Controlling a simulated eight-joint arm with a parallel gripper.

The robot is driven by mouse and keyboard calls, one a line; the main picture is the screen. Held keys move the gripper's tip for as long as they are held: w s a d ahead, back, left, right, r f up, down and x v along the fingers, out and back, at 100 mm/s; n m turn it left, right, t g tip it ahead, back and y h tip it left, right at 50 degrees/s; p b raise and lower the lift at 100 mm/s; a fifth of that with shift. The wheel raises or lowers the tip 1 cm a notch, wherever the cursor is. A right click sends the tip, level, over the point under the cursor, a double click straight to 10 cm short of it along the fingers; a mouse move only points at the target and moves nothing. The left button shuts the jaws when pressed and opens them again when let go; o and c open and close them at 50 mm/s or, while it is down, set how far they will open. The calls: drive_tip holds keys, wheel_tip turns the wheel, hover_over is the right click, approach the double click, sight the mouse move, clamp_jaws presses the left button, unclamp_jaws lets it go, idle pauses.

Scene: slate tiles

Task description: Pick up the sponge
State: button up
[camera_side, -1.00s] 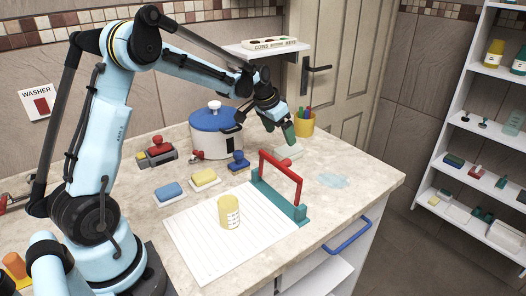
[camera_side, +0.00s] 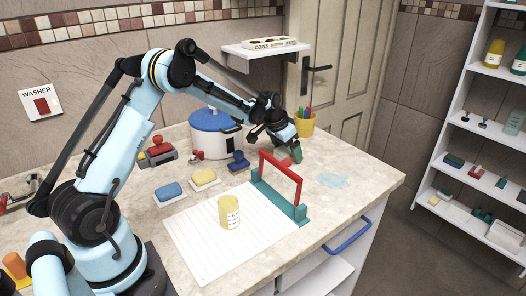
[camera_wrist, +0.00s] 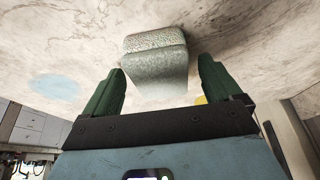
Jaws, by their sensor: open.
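The sponge looks like a pale grey-green block with a rough, speckled top band. It lies on the stone counter in the side view (camera_side: 281,155), mostly hidden by my gripper. In the wrist view the sponge (camera_wrist: 155,62) sits between the two green fingers, with a gap showing on each side. My gripper (camera_wrist: 162,68) is open and points down at it. In the side view my gripper (camera_side: 288,152) is low over the sponge, behind the red-handled frame. I cannot tell whether a finger touches it.
A red-barred teal frame (camera_side: 281,180) stands just in front. A yellow pen cup (camera_side: 304,123) stands behind, and a blue-lidded pot (camera_side: 213,135) to the left. A blue-handled stamp (camera_side: 238,162) is left of my gripper. The counter to the right is clear except for a pale blue patch (camera_side: 332,181).

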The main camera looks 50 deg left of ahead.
drive_tip(key=c, duration=1)
drive_tip(key=shift+c, duration=0.8)
